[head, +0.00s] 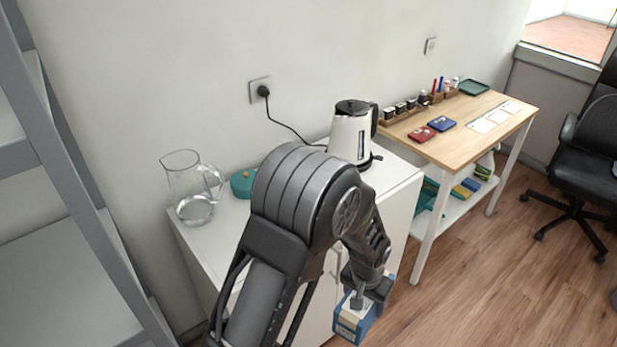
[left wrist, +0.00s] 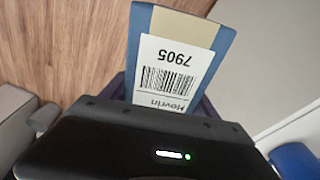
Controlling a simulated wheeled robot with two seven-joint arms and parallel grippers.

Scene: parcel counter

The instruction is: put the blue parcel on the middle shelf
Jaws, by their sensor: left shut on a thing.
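The blue parcel (head: 352,325) hangs from my left gripper (head: 367,292) in the head view, in front of the white cabinet and above the wood floor. The gripper is shut on its upper end. In the left wrist view the parcel (left wrist: 215,62) shows a tan strip and a white barcode label reading 7905; the gripper body hides its near part. A grey shelf unit (head: 85,190) stands at the left edge of the head view. Its visible boards (head: 65,285) look bare, and I cannot tell which is the middle one. My right gripper is not in view.
A white cabinet (head: 400,200) holds a glass jug (head: 190,185), a teal round container (head: 242,183) and a kettle (head: 350,135). A wooden table (head: 465,145) with small items stands beyond it. An office chair (head: 590,140) is at the right. Floor at lower right is clear.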

